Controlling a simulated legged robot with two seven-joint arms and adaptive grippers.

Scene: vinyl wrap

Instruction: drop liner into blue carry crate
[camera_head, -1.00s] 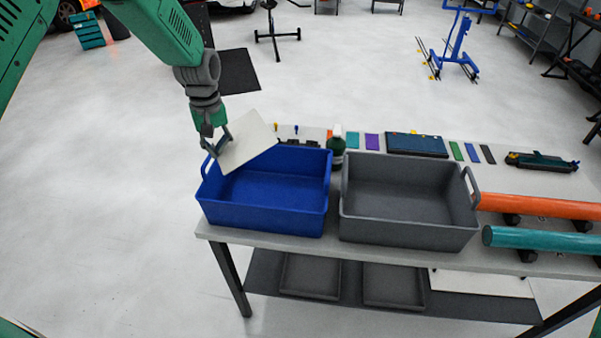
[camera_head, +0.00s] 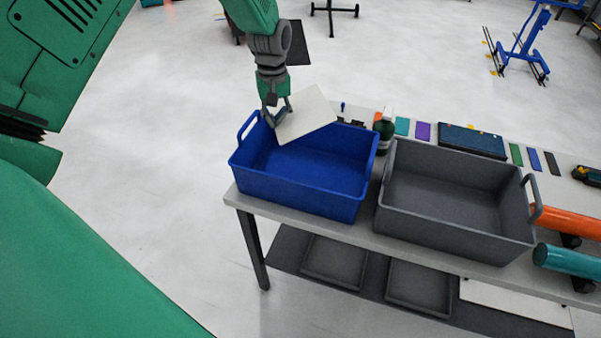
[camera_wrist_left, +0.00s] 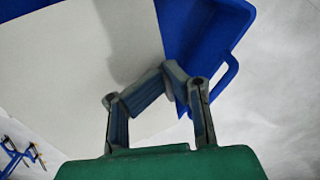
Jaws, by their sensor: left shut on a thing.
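The liner (camera_head: 307,114) is a flat white sheet, held tilted over the left back part of the blue carry crate (camera_head: 300,187). My left gripper (camera_head: 277,118) is shut on the liner's left edge, at the crate's back left corner. In the left wrist view, the liner (camera_wrist_left: 60,70) fills much of the picture, with the gripper fingers (camera_wrist_left: 145,90) on its edge and the blue crate (camera_wrist_left: 205,35) behind. I cannot tell whether the liner's lower edge touches the crate. The crate's floor shows bare. My right gripper is not in view.
A grey crate (camera_head: 450,236) stands to the right of the blue one on the table. Orange (camera_head: 570,222) and teal (camera_head: 568,261) rolls lie at the right.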

